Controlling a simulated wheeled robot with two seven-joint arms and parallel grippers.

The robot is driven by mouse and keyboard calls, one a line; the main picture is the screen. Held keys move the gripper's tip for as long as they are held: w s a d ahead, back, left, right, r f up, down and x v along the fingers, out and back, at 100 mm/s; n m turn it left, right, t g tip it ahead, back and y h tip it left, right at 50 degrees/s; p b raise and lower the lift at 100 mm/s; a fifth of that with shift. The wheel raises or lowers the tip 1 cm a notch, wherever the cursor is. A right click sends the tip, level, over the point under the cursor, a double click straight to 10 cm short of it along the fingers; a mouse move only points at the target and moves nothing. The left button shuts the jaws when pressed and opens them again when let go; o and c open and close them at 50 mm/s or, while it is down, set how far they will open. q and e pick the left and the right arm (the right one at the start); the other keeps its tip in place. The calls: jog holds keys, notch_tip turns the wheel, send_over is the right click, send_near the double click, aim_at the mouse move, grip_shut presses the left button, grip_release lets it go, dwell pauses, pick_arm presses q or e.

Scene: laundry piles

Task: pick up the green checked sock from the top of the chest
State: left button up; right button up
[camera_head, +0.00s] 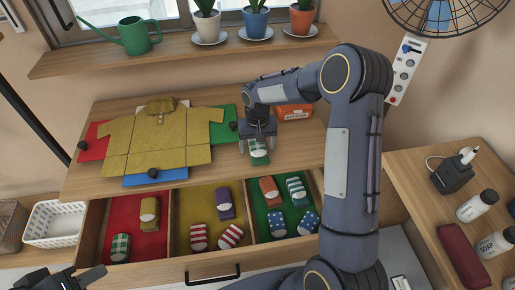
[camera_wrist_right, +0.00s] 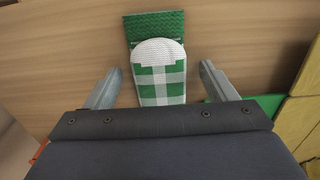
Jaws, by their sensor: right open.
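The green checked sock (camera_head: 259,154) lies on the wooden top of the chest (camera_head: 296,150), right of the shirt. In the right wrist view the sock (camera_wrist_right: 161,72) is green and white with a white toe and a green ribbed cuff. My right gripper (camera_head: 256,146) is over the sock from above. Its two fingers (camera_wrist_right: 157,88) are open, one on each side of the sock's lower part, with gaps between. My left gripper (camera_head: 84,280) is at the bottom left corner, partly cut off, far from the sock.
A mustard shirt (camera_head: 160,140) lies on a coloured folding board left of the sock. An orange box (camera_head: 294,112) stands behind right.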

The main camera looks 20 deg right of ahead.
jog(key=c, duration=1.1)
jog(key=shift+o, duration=0.2)
jog(key=shift+r, duration=0.1)
